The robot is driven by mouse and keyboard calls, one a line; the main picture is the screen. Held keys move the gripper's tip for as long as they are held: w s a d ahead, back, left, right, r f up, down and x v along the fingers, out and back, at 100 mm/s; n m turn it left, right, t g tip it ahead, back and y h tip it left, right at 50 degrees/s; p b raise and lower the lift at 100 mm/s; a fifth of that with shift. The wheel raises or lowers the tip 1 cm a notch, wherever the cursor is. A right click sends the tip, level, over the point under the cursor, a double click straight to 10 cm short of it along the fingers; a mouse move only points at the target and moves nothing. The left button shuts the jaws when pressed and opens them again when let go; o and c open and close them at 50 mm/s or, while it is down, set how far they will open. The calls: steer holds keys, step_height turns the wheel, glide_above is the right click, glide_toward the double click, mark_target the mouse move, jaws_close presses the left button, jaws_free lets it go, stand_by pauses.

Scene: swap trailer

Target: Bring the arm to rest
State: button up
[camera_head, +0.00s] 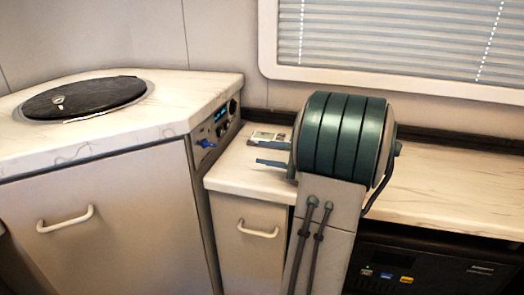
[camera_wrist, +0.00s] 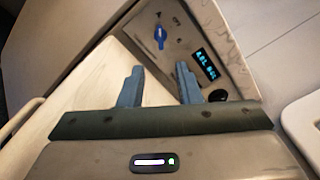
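My gripper (camera_head: 259,153) is at the middle of the head view, above the right counter, with its fingers pointing left toward a control panel (camera_head: 221,122). The two blue-grey fingers are apart with nothing between them. In the wrist view my gripper (camera_wrist: 160,68) also shows open and empty. The panel carries a blue knob (camera_head: 206,143) and a lit display (camera_head: 221,111). In the wrist view the blue knob (camera_wrist: 160,35) and the display (camera_wrist: 206,64) lie beyond the fingertips. My forearm hides part of the right counter.
The left counter (camera_head: 180,100) has a round black lid (camera_head: 85,97) on it. The right counter (camera_head: 450,200) is clear right of my arm. A small flat item (camera_head: 267,136) lies behind my gripper. A black appliance (camera_head: 435,262) sits below. A window with blinds (camera_head: 400,40) is behind.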

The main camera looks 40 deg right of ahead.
stand_by(0.4)
steer(key=shift+w+a+r, duration=0.1)
steer(key=shift+a+r, duration=0.15)
steer(key=s+a+r+n+g+h+p, duration=0.1)
steer(key=s+a+r+n+g+p, duration=0.2)
steer(key=a+p, duration=0.35)
steer(key=s+a+r+n+g+p, duration=0.1)
steer(key=a+r+n+g+p, duration=0.15)
steer(key=a+g+p, duration=0.35)
steer(key=s+a+r+n+g+h+p, duration=0.1)
steer(key=s+a+r+n+g+p, duration=0.1)
steer(key=a+r+p, duration=0.45)
steer(key=s+a+r+n+h+p, duration=0.5)
steer(key=s+r+n+h+p, duration=0.2)
steer(key=p, duration=0.8)
step_height(320, 180, up, 4)
steer(key=shift+s+a+f+n+h, duration=0.15)
steer(key=shift+s+n+h, duration=0.25)
steer(key=shift+n+h, duration=0.75)
